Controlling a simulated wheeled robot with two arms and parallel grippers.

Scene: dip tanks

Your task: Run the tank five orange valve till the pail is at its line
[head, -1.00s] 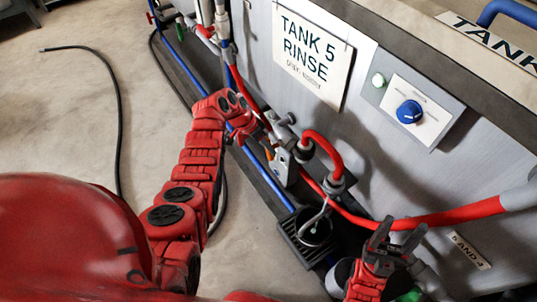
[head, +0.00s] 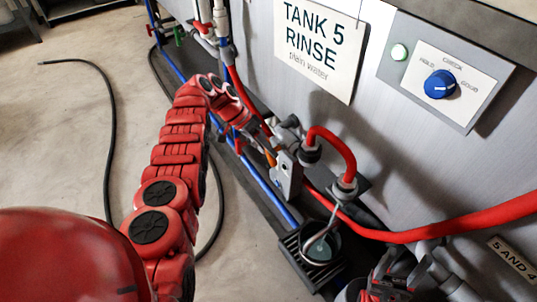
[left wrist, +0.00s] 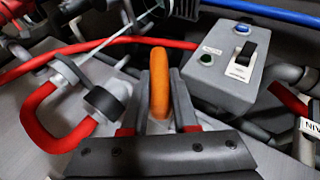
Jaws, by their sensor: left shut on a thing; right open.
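The orange valve handle (head: 270,158) is low beside the tank 5 wall and mostly hidden by my left gripper (head: 262,147) in the head view. In the left wrist view the orange handle (left wrist: 159,85) stands upright between the dark fingers of my left gripper (left wrist: 158,118), which is shut on it. The pail (head: 322,247) appears as a dark round opening with a thin grey handle, on the black grating below the red hose bend. Its line and water level cannot be made out. My right gripper (head: 405,268) is open near the lower right.
A grey switch box (head: 287,175) stands close beside the valve; it also shows in the left wrist view (left wrist: 228,65). A red hose (head: 430,234) runs along the tank. A panel with a blue knob (head: 440,84) is above. The floor at left is mostly clear.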

